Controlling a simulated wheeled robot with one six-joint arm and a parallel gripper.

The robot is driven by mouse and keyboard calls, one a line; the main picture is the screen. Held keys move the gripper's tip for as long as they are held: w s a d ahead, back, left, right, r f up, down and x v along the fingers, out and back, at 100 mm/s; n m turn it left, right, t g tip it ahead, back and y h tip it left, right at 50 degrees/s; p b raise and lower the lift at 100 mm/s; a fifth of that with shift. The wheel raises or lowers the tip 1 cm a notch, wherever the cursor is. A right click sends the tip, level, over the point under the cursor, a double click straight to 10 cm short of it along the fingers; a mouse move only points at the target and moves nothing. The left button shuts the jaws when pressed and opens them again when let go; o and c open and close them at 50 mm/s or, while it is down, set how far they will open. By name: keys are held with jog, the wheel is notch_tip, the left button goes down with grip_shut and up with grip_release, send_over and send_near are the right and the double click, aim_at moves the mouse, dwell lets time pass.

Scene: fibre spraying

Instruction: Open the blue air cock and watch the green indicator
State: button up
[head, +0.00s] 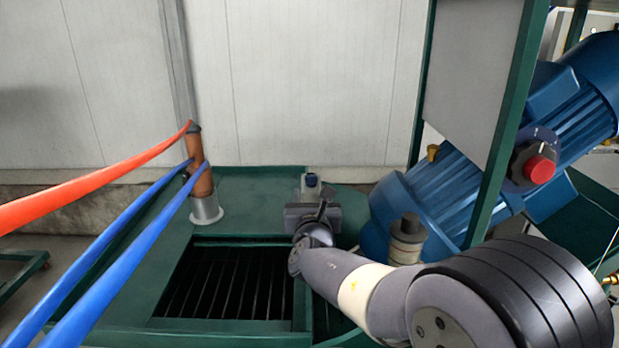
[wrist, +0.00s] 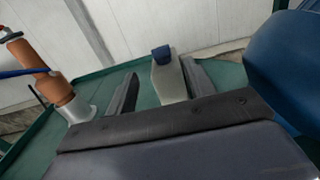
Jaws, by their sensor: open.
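A grey block with a dark blue cap, which looks like the blue air cock (wrist: 163,53), stands on the green machine top. It also shows in the head view (head: 312,181), just beyond my gripper. My gripper (wrist: 160,70) is open, with one finger on each side of the grey block in the wrist view. I cannot tell whether the fingers touch it. In the head view my gripper (head: 312,204) hides the block's lower part. I cannot pick out a green indicator in either view.
An orange-brown pipe fitting (head: 201,182) with red and blue hoses stands to the left. A blue motor (head: 440,200) and a red knob (head: 540,169) on a green frame are at the right. A dark grated opening (head: 230,282) lies in front.

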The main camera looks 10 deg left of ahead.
aim_at(311, 177)
jog(key=p+x, duration=0.2)
jog(key=x, duration=0.6)
jog(key=shift+w, duration=0.1)
jog(key=c, duration=1)
